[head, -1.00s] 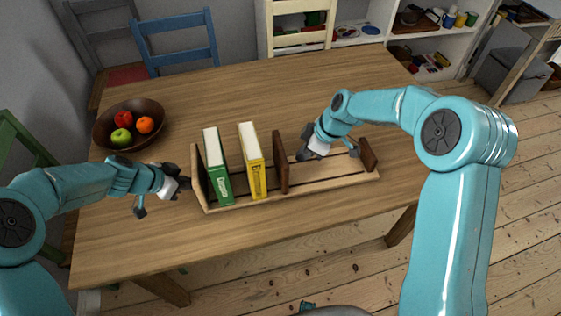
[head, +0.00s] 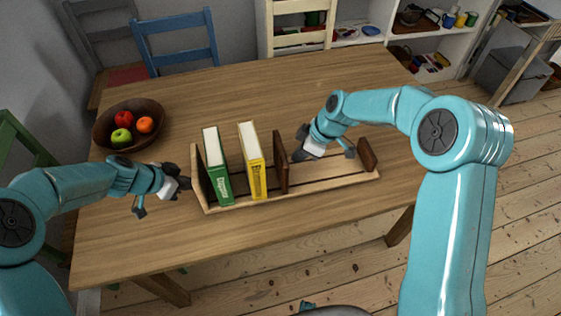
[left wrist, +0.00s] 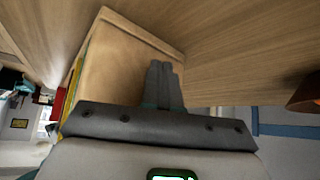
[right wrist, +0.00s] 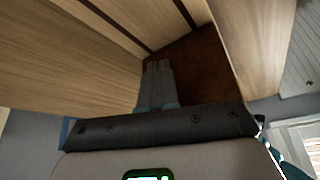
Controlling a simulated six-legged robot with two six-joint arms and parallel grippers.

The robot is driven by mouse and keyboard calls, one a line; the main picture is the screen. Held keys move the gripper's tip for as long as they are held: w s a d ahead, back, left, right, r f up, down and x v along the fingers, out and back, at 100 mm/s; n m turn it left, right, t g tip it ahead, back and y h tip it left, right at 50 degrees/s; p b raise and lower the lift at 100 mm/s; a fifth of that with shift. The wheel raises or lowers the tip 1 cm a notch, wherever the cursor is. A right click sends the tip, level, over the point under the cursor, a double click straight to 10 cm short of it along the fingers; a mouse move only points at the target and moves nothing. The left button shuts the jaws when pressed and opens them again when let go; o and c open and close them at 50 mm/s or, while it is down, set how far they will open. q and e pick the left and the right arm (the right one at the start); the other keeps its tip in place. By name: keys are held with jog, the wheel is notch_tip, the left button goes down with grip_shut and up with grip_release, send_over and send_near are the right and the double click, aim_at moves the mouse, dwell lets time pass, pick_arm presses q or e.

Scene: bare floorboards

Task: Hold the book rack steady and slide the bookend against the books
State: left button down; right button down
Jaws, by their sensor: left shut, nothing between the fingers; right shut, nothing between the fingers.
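The wooden book rack (head: 330,186) stands on the table. A green book (head: 217,170) and a yellow book (head: 252,162) stand in its left part, with a gap between them. The dark brown bookend (head: 281,163) stands upright just right of the yellow book, apart from it. My right gripper (head: 297,157) is shut and empty, at the bookend's right face; the bookend (right wrist: 205,75) is before its fingers in the right wrist view. My left gripper (head: 188,183) is shut and empty beside the rack's left end panel, which fills much of the left wrist view (left wrist: 115,65). Contact is unclear for both.
A bowl (head: 104,133) of fruit sits on the table at the back left. The rack's dark right end (head: 368,155) stands beyond my right gripper, with bare slats between. Chairs (head: 178,45) stand behind the table. The table behind the rack is clear.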

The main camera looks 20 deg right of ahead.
aim_at(277, 157)
jog(key=shift+w+a, duration=0.15)
jog(key=shift+a, duration=3.05)
jog(key=shift+a, duration=2)
jog(key=shift+w+a, duration=0.15)
jog(key=shift+a, duration=1.8)
jog(key=shift+a, duration=0.3)
